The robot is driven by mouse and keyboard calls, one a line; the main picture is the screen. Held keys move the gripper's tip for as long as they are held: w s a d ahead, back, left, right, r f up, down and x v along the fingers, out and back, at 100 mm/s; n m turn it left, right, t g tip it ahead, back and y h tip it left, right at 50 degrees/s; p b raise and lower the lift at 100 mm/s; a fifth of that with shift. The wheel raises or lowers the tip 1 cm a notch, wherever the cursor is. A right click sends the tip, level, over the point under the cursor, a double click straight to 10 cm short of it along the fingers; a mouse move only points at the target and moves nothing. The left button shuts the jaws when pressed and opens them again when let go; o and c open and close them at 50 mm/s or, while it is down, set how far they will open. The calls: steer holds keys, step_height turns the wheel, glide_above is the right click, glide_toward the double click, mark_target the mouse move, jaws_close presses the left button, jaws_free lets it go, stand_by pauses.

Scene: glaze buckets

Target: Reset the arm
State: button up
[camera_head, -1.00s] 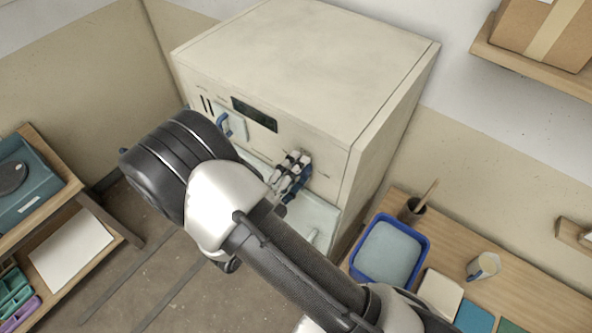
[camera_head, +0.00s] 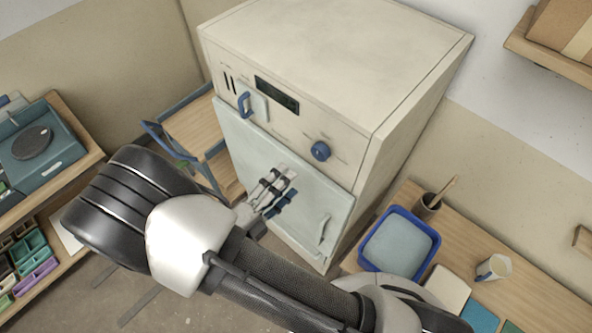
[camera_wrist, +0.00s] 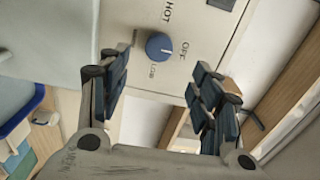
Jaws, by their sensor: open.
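My gripper (camera_head: 274,191) is in front of the pale door of a big cream kiln-like cabinet (camera_head: 335,55) in the head view. In the wrist view my gripper (camera_wrist: 160,95) has its two blue-padded fingers spread wide, with nothing between them. Beyond the fingers the wrist view shows the cabinet's blue round knob (camera_wrist: 159,46), with the words HOT, OFF and LOW around it. The knob also shows in the head view (camera_head: 320,151), up and right of the gripper and apart from it. My arm crosses the lower part of the head view.
A blue-rimmed bin (camera_head: 431,262), a brush cup (camera_head: 428,205) and a mug (camera_head: 493,267) stand on the wooden bench at right. A teal wheel unit (camera_head: 60,150) sits on the left shelf.

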steer(key=shift+s+a, duration=0.25)
steer(key=shift+s, duration=0.1)
stand_by(0.3)
steer(key=s+d+m+g+b, duration=0.2)
steer(key=d+m+g+b, duration=0.9)
steer(key=d+m, duration=0.7)
steer(key=s+d+f+m+y+b, duration=0.1)
steer(key=s+m+y+b, duration=0.3)
steer(key=m, duration=1)
steer(key=s+d+f+m+t+y+b, duration=0.1)
steer(key=s+m+y+b, duration=0.3)
steer(key=m, duration=1)
steer(key=f+y+b, duration=0.1)
steer(key=y+b, duration=0.2)
steer(key=b, duration=0.1)
steer(key=shift+s+f+m+b, duration=0.15)
steer(key=shift+s+m+b, duration=0.15)
steer(key=shift+s, duration=0.05)
steer(key=shift+d, duration=0.1)
